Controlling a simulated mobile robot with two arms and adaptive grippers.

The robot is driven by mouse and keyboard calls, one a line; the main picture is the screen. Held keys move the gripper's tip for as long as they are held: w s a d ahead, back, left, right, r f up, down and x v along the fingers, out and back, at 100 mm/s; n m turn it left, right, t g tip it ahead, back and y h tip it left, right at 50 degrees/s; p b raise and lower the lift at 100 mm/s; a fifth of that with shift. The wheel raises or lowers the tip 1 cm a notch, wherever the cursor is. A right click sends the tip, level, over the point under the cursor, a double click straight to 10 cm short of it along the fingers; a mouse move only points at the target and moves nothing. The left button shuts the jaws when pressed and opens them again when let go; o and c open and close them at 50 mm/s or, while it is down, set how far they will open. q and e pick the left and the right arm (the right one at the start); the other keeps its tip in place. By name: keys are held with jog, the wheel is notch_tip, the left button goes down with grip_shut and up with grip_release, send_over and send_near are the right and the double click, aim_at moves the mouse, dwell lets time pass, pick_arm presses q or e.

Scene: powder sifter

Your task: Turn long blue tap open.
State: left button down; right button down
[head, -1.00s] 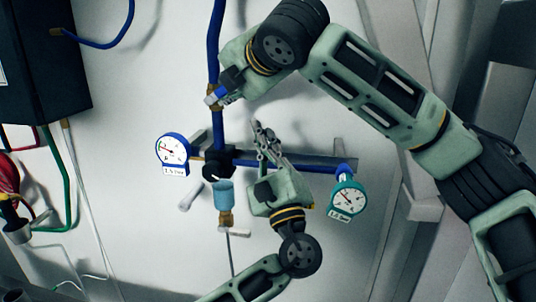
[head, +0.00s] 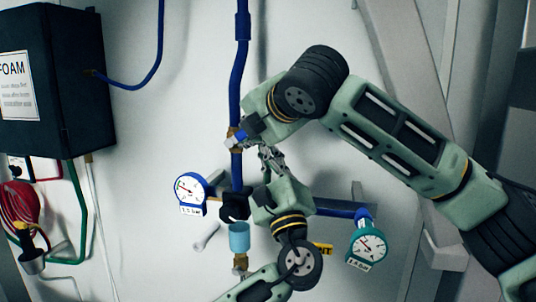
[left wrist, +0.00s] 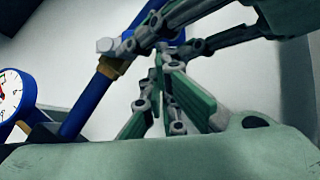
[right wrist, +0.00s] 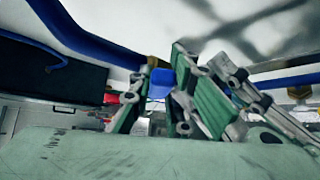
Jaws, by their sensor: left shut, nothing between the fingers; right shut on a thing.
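The blue tap handle (head: 240,140) shows only in part, on the brass fitting (head: 234,132) of the vertical blue pipe (head: 238,75). My right gripper (head: 247,131) is shut on the handle and hides most of it. In the right wrist view the blue handle (right wrist: 161,82) is between the fingers. My left gripper (head: 266,150) is shut and empty, just below and right of the right gripper. In the left wrist view its fingertips (left wrist: 158,82) are together, right of the pipe (left wrist: 88,105), with the other gripper's fingers close above.
A blue gauge (head: 191,190) and a teal gauge (head: 367,246) flank the lower pipework. A light-blue cup (head: 239,237) hangs below the junction. A black FOAM box (head: 75,80) and red coiled hose (head: 20,215) are at left. My two grippers are very close together.

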pick_arm(q)
jog(key=shift+a+r+n+y, duration=0.2)
jog(key=shift+r+n+y, duration=0.1)
jog(key=shift+r+y, duration=0.1)
pick_arm(e)
jog(key=shift+d, duration=0.1)
jog(key=c, duration=1.9)
grip_release()
jog(key=shift+c, duration=0.2)
pick_arm(q)
jog(key=shift+a, duration=0.2)
pick_arm(e)
jog(key=o, duration=0.3)
